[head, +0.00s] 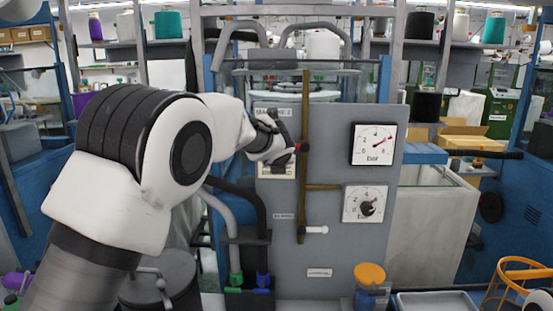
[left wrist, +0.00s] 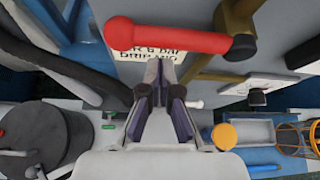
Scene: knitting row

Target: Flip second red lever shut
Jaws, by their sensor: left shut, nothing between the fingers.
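A red lever (left wrist: 165,38) with a rounded end lies sideways across the top of the left wrist view. Its dark pivot end meets a brass pipe (left wrist: 240,18). My left gripper (head: 282,148) is in front of the grey panel (head: 285,195), just left of the pipe. In the left wrist view its fingertips (left wrist: 163,75) are shut and empty, just below the lever; contact cannot be told. Only one red lever shows. My right gripper is out of view.
Grey and black hoses (head: 262,215) run left of the panel. An orange-topped jar (head: 370,275) and a grey tray (head: 440,295) stand below.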

